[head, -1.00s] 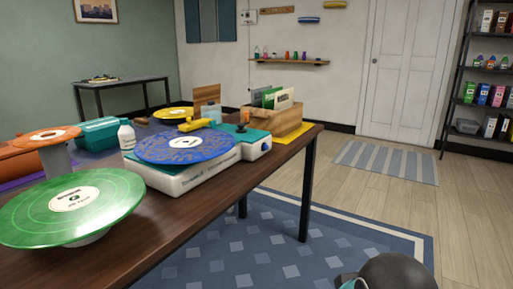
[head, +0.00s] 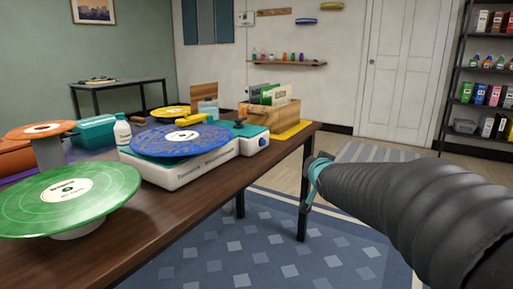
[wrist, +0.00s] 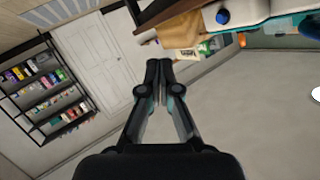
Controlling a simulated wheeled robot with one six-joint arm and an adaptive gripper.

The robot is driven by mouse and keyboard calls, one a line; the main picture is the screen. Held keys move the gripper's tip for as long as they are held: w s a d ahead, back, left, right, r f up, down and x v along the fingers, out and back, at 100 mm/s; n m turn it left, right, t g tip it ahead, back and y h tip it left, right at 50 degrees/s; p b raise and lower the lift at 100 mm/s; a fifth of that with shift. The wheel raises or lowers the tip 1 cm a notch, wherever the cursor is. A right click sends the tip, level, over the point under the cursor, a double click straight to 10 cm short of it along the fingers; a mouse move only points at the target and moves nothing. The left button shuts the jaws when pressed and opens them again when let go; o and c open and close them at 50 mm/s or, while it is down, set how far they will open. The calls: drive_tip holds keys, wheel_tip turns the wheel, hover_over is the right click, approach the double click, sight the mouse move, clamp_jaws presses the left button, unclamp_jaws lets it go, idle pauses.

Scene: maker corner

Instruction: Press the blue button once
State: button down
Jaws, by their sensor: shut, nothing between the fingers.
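The blue button (head: 263,142) is a small round knob on the front right face of a white and teal turntable (head: 185,176) on the dark table. It also shows near the top of the wrist view (wrist: 222,17). A blue record (head: 180,140) lies on the turntable. My gripper (wrist: 158,66) is shut and empty in the wrist view, apart from the button. In the head view my dark arm enters from the right, ending beside the table's right side; the fingers are mostly hidden there.
A green record (head: 65,197) on a stand is at the table's near left. A wooden crate (head: 272,117) with record sleeves stands behind the turntable. A table leg (head: 305,190) is close to my arm. The floor to the right is mostly clear.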

sight(271, 155)
drive_tip(key=w+f+t+y+b, duration=0.1)
drive_tip(key=w+t+y, duration=0.2)
drive_tip(key=w, duration=1)
drive_tip(key=shift+w+a+m+t+y, duration=0.2)
drive_tip(key=shift+w+m+t+y, duration=0.15)
drive_tip(key=shift+t, duration=0.45)
drive_tip(key=shift+a, duration=0.1)
drive_tip(key=shift+w+a, duration=0.85)
drive_tip(key=shift+a, duration=0.3)
drive_tip(key=shift+w+a, duration=0.85)
drive_tip(key=shift+a, duration=0.3)
drive_tip(key=shift+w+a, duration=0.85)
drive_tip(key=shift+a, duration=0.3)
drive_tip(key=shift+f, duration=0.1)
drive_tip(key=shift+w+a+b, duration=0.3)
drive_tip(key=shift+a+b, duration=0.05)
drive_tip(key=shift+b, duration=0.05)
